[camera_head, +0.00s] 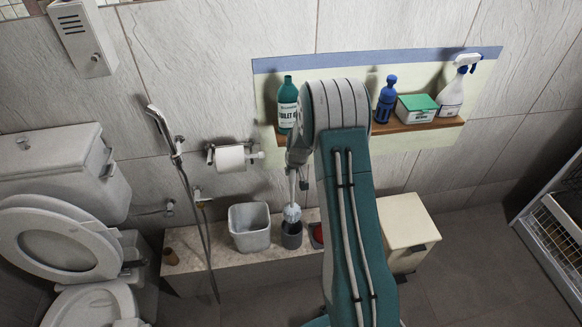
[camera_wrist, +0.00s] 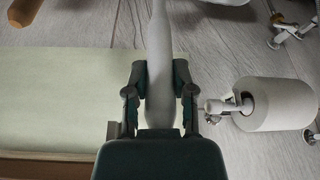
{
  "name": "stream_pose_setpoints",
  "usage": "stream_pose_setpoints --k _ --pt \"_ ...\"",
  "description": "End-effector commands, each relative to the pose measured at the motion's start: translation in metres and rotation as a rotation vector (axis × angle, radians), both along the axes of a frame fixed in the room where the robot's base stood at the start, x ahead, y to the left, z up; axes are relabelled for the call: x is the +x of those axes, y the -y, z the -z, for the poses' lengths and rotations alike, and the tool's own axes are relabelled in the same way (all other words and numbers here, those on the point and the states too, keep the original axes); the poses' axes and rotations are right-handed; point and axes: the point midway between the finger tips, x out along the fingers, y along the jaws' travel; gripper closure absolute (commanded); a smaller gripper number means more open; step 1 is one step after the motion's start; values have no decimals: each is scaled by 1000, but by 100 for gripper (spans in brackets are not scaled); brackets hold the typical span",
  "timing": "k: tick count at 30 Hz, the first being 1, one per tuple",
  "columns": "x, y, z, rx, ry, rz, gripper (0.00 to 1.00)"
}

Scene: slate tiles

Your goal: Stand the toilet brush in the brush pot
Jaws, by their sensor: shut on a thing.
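The toilet brush has a pale handle and a white, bluish head (camera_head: 292,213). In the wrist view its handle (camera_wrist: 159,40) runs between the two fingers of my gripper (camera_wrist: 159,85), which is shut on it. In the head view my gripper (camera_head: 298,176) is partly hidden by my arm, and the brush hangs upright below it. The brush pot (camera_head: 291,238) is a small dark grey cup on the low ledge. The brush head shows at the pot's mouth, overlapping its rim in the picture. I cannot tell how far it is inside.
On the ledge (camera_head: 200,278), a grey bin (camera_head: 249,228) stands left of the pot and a red item (camera_head: 317,234) lies close right. A toilet roll (camera_head: 230,158) is on the wall. A shelf (camera_head: 418,126) with bottles is above; a toilet (camera_head: 60,245) is left.

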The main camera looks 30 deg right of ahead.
Motion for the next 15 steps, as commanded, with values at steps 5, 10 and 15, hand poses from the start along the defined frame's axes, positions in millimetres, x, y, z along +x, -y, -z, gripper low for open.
stream_pose_setpoints --k 5,10,15 --pt "0 0 13 0 -1 1 100" --pt "0 0 25 0 0 0 100" --pt "0 0 36 0 -1 1 100"
